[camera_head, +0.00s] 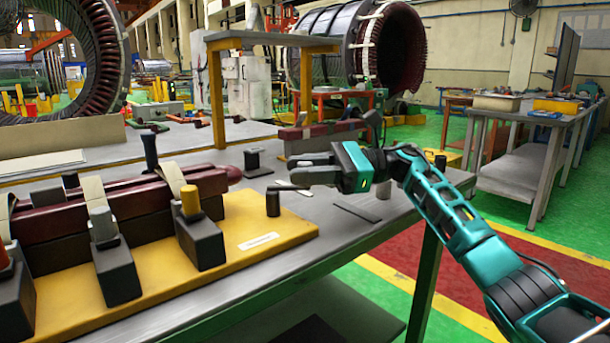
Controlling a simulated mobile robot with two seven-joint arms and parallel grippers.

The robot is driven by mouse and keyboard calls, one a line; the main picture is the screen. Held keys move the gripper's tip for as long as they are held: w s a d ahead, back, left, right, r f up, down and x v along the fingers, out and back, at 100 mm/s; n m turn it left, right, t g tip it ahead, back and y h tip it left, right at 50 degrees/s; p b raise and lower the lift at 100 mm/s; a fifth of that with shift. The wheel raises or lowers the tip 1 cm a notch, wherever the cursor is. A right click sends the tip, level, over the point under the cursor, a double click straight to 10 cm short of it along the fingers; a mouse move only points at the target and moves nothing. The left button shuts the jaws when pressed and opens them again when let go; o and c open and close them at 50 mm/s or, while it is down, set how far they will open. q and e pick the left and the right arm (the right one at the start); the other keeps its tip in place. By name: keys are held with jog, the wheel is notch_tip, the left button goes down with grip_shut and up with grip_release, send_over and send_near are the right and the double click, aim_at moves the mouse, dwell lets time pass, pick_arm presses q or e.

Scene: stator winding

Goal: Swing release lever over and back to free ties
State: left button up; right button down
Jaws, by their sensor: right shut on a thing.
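The release lever (273,204) is a short dark upright post with a flat pale arm at its top, at the right end of the yellow base plate (255,256). My right gripper (291,170) is shut at the lever's top, reaching in from the right. The exact contact is partly hidden by the fingers. Cream ties (172,180) loop over the dark red coil bars (135,200) on the fixture. Dark clamp blocks (200,243) with yellow, grey and orange knobs stand along its front. My left gripper is not in view.
The grey table (345,240) has bare room right of the plate, with a thin dark strip (356,213) lying there. A small black block (252,160) stands behind the lever. Another dark red bar fixture (320,137) stands at the back. The table's right edge is close.

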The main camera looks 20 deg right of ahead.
jog(key=shift+w+n+g, duration=0.3)
jog(key=shift+n+g, duration=0.3)
jog(key=shift+g, duration=0.2)
jog(key=shift+w+d+g, duration=0.1)
jog(key=shift+g, duration=0.4)
jog(key=c, duration=1)
grip_release()
